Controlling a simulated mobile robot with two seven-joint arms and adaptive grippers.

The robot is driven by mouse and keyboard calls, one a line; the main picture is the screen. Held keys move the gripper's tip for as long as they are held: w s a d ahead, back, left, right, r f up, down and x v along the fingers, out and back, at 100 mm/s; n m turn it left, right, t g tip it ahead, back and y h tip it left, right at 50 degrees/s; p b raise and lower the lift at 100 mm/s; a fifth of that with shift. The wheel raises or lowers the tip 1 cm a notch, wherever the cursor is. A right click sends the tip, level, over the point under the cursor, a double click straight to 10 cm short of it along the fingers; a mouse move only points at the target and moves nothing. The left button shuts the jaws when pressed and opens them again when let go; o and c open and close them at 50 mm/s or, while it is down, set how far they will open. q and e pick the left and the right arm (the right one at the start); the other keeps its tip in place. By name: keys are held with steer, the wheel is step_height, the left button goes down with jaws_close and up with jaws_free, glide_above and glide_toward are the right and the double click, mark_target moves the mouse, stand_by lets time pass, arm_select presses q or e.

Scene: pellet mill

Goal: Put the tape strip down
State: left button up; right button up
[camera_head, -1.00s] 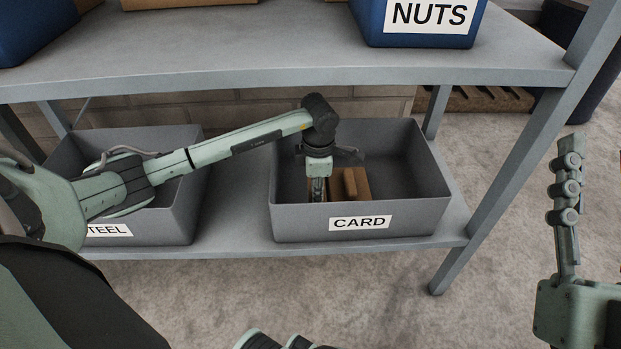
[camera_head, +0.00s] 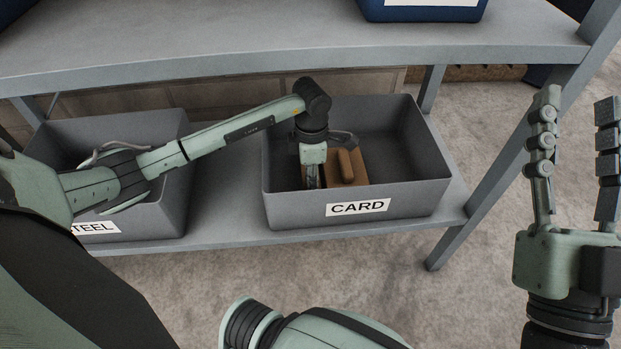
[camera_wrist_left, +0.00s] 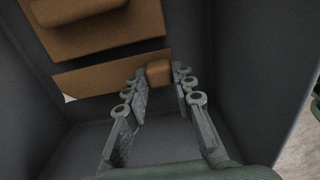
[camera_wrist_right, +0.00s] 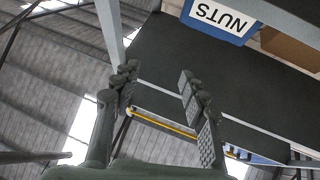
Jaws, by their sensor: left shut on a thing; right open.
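My left gripper (camera_head: 312,184) reaches down into the grey CARD bin (camera_head: 300,210) on the lower shelf. In the left wrist view, its fingers (camera_wrist_left: 158,76) close on the brown block-like end (camera_wrist_left: 159,72) of a flat brown strip (camera_wrist_left: 105,76), which I take as the tape strip. The strip is low in the bin; I cannot tell whether it touches the floor. Beside it lies a larger brown piece (camera_head: 358,172) with a raised bar on top. My right gripper (camera_head: 577,105) is open and empty, raised at the right, outside the shelf.
A grey STEEL bin (camera_head: 165,215) with a bent grey item stands left of the CARD bin, partly behind my left arm. The upper shelf (camera_head: 250,50) runs above both bins. A shelf post (camera_head: 500,150) stands at right. Blue NUTS bin (camera_wrist_right: 222,15) is above.

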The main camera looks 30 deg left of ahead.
arm_select(q)
steer(key=shift+f, duration=0.15)
arm_select(e)
steer(key=shift+s+d+r, duration=0.1)
steer(key=shift+r, duration=0.05)
arm_select(q)
steer(key=shift+f+b, duration=0.35)
steer(key=shift+f, duration=0.1)
steer(key=o, duration=1)
arm_select(e)
steer(key=shift+s+d+r+t, duration=0.25)
steer(key=shift+s+r+t, duration=0.15)
steer(key=shift+r+t, duration=0.25)
arm_select(q)
steer(key=shift+r, duration=0.35)
step_height(320, 180, up, 8)
steer(key=shift+r+p, duration=0.1)
steer(key=shift+p, duration=0.9)
arm_select(e)
steer(key=f+g, duration=0.1)
steer(key=w+a+f+g, duration=0.1)
steer(key=w+f+g, duration=0.1)
steer(key=f, duration=0.1)
steer(key=shift+a, duration=0.3)
